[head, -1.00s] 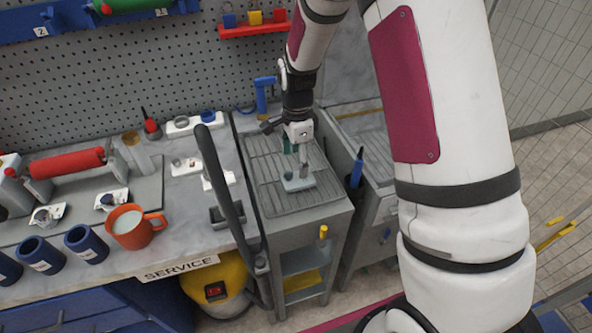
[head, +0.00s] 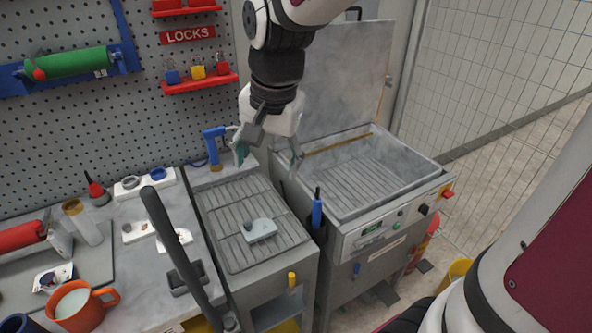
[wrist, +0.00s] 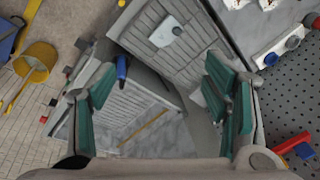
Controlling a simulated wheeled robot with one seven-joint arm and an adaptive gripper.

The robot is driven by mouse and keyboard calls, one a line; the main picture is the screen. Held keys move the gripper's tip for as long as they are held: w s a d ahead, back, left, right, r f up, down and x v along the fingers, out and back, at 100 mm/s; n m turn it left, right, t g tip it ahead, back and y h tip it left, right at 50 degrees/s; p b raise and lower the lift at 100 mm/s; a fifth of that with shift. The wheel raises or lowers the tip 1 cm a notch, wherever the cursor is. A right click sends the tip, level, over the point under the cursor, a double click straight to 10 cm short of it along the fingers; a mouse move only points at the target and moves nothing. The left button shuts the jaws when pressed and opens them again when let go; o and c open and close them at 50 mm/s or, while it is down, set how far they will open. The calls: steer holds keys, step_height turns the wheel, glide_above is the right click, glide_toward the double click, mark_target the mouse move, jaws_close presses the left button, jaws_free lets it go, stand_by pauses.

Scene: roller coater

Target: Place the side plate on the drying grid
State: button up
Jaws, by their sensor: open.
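The side plate (head: 261,231) is a small pale grey metal plate with a short stud and a hole. It lies on the drying grid (head: 226,209), a dark slatted grid set in a grey stand left of the open washer tank. In the wrist view the plate (wrist: 165,34) also lies flat on the slats. My gripper (head: 269,162) is open and empty, above and behind the plate, apart from it. In the wrist view its green-padded fingers (wrist: 160,100) are spread wide with nothing between them.
The open tank (head: 362,178) with its raised lid (head: 335,80) stands right of the grid. A blue-handled tool (head: 317,213) hangs between them. A dark lever (head: 176,245) rises left of the grid. An orange mug (head: 84,308) stands on the bench.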

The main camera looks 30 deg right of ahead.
steer(key=s+r+n+t, duration=0.1)
steer(key=s+r+n, duration=0.1)
steer(key=s+n, duration=0.2)
steer(key=s+r+n+t, duration=0.1)
steer(key=s+r+n, duration=0.2)
steer(key=s, duration=0.7)
steer(key=shift+s+d+n+t, duration=0.15)
steer(key=shift+n+t, duration=0.25)
steer(key=shift+n, duration=0.7)
